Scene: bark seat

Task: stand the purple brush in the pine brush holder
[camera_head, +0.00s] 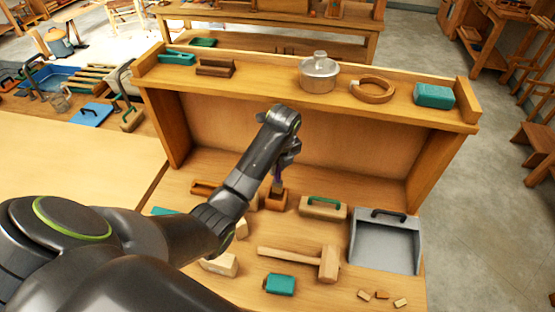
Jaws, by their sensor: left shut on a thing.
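My left arm reaches from the left over the bench, and my left gripper (281,168) points down, shut on the purple brush (277,178). The arm and gripper hide most of the brush; only a small purple strip shows below the gripper. Right under it on the bench stands a small brown wooden block, which looks like the pine brush holder (276,201). The brush's lower end is at the holder's top; I cannot tell whether it is inside. My right gripper is out of view.
A mallet (325,262) and a teal block (280,284) lie in front.

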